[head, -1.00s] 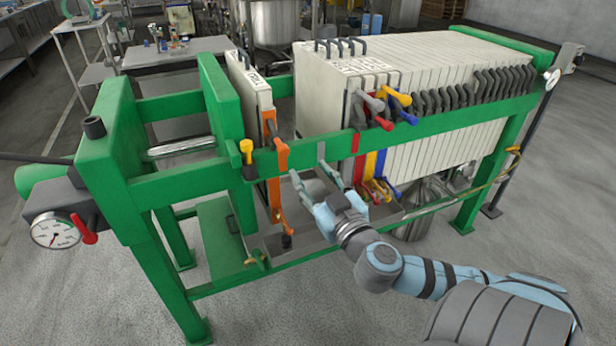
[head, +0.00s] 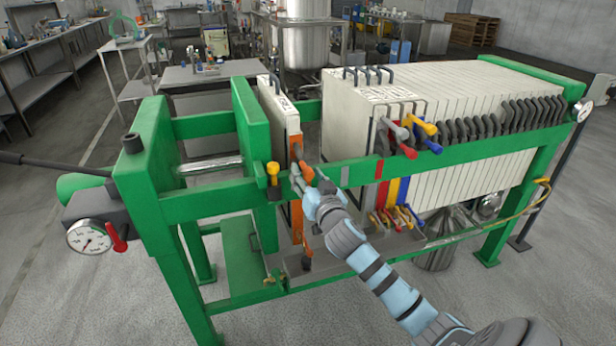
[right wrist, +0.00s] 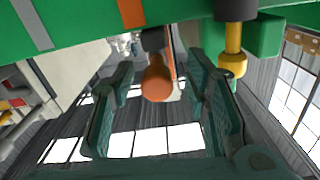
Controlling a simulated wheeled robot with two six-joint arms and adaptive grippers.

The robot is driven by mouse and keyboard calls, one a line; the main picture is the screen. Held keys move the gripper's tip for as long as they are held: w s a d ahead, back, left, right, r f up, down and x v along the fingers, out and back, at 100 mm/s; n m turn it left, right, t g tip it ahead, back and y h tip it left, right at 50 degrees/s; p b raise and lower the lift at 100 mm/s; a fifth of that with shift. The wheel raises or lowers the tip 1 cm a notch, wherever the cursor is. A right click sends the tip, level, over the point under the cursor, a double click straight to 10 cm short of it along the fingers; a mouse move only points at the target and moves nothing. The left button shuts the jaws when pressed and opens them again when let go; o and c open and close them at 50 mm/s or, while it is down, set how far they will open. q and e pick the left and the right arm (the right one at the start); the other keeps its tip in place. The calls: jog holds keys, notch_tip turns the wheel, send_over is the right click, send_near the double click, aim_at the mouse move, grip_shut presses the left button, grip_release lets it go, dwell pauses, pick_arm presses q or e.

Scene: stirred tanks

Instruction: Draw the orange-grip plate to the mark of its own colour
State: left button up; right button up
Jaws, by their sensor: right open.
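The orange-grip plate (head: 272,105) is a pale plate standing apart between the green pressing plate and the large plate stack. Its orange grip (right wrist: 157,80) sticks out toward me in the right wrist view. My right gripper (head: 304,179) is at this grip, in front of the green rail. Its jaws are open, one finger on each side of the grip, with gaps visible. An orange mark (right wrist: 131,12) on the rail shows in the right wrist view, beside the grip on the stack side. In the head view my gripper hides most of that area. My left gripper is not in view.
Grey (head: 345,176) and red (head: 379,169) marks lie further along the green rail (head: 450,149). Grey, red and yellow grips (head: 425,128) stick out at the near end of the stack (head: 480,85). A yellow-topped knob (head: 273,170) stands left of my gripper.

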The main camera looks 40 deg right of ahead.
jog(key=shift+w+d+f, duration=0.15)
jog(key=shift+w, duration=0.15)
jog(key=shift+s, duration=0.2)
jog(key=shift+s+r, duration=0.1)
jog(key=shift+r, duration=0.1)
jog(key=shift+c, duration=1)
grip_shut()
jog(key=shift+d, duration=0.1)
